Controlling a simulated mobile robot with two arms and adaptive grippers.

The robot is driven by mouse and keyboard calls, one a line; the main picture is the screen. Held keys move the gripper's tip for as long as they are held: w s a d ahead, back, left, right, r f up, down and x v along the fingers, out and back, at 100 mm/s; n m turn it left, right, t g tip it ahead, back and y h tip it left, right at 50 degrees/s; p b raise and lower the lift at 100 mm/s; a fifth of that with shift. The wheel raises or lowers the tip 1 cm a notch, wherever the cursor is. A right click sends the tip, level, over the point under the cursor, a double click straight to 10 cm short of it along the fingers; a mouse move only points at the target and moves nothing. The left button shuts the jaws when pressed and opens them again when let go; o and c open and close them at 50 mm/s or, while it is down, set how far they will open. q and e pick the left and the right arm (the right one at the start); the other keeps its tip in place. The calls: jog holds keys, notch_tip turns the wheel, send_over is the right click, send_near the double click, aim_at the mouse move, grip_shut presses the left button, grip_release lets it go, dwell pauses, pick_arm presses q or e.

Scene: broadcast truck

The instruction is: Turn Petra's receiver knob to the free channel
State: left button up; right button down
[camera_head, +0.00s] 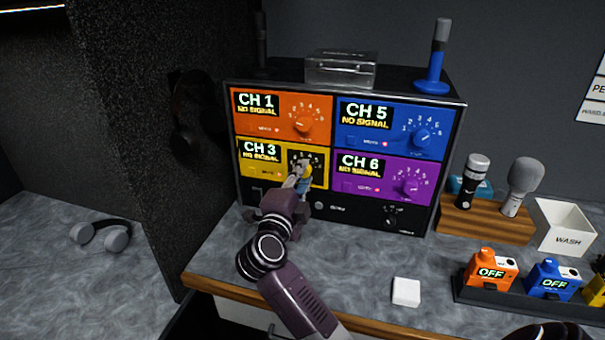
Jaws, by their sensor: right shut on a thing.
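The receiver rack (360,212) has four coloured panels. The yellow panel (258,172) at lower left shows "CH 3 NO SIGNAL". My right gripper (298,181) is shut on its yellow knob (306,180), hiding part of the dial. The orange panel (266,131) reads CH 1, the blue panel (375,138) CH 5 and the purple panel (367,192) CH 6, all with "NO SIGNAL". Their knobs are untouched. No readable label ties a receiver to Petra. My left gripper is not in view.
A blue microphone (438,57) and a clear case (341,69) stand on the rack. At right are microphones in a wooden holder (482,225), a WASH bin (564,226) and coloured packs reading OFF (490,269). A white block (406,292) lies on the counter; headphones (103,234) lie left.

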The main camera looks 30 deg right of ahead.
jog(key=shift+f+m, duration=0.1)
jog(key=shift+m, duration=0.5)
jog(key=c, duration=1.6)
grip_release()
jog(key=v, duration=0.7)
jog(key=shift+s+a, duration=0.2)
